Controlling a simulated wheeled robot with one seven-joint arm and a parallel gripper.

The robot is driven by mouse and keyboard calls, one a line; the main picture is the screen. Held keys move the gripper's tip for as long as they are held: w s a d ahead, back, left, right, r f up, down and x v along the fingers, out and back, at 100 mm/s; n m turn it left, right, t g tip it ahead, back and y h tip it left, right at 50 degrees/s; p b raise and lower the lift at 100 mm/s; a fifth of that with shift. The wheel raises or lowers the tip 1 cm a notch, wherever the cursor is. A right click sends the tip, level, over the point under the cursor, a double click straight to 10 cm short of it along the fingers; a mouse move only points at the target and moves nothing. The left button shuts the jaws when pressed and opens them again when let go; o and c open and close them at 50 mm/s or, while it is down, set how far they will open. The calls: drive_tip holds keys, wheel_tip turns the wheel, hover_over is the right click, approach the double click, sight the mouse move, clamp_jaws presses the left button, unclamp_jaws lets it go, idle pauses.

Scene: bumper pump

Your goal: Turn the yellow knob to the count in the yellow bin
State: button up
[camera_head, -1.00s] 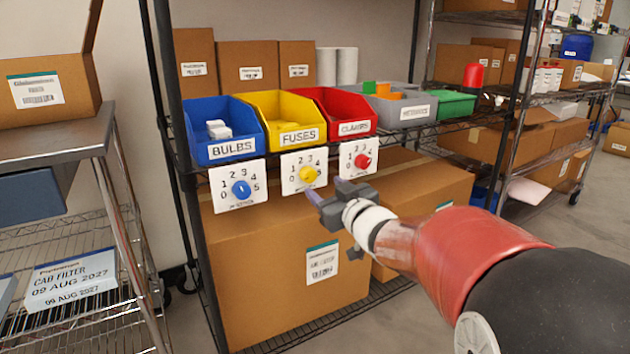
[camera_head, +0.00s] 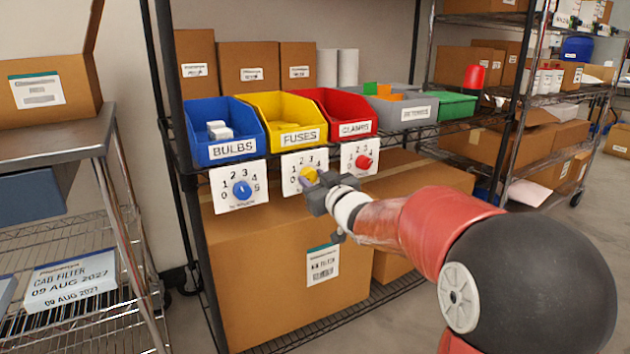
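The yellow knob (camera_head: 309,174) sits on a white dial plate (camera_head: 291,162) with printed numbers, below the yellow bin (camera_head: 273,101) labelled FUSES. My gripper (camera_head: 314,181) is at the lower right of this plate, with its fingertips right by the knob. The fingers look apart, and they hide part of the knob and the plate's lower right. I cannot tell whether they touch the knob or where its pointer stands. The yellow bin's front wall hides most of its inside, so its contents cannot be counted.
The blue knob (camera_head: 242,190) on the left and the red knob (camera_head: 363,162) on the right have similar plates, below the blue bin (camera_head: 228,150) and red bin (camera_head: 357,115). Large cardboard boxes (camera_head: 270,265) stand beneath. A black shelf post (camera_head: 172,100) rises at left.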

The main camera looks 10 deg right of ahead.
drive_tip(key=shift+c, duration=1.1)
drive_tip(key=shift+r+m+p, duration=0.15)
drive_tip(key=shift+m+p, duration=0.15)
drive_tip(key=shift+p, duration=0.2)
drive_tip(key=m+p, duration=0.2)
drive_tip(key=p, duration=0.1)
drive_tip(key=shift+r+m, duration=0.1)
drive_tip(key=shift+m, duration=0.3)
drive_tip(key=m+p, duration=0.4)
drive_tip(key=shift+f, duration=0.2)
drive_tip(key=o, duration=1)
drive_tip(key=shift+c, duration=0.2)
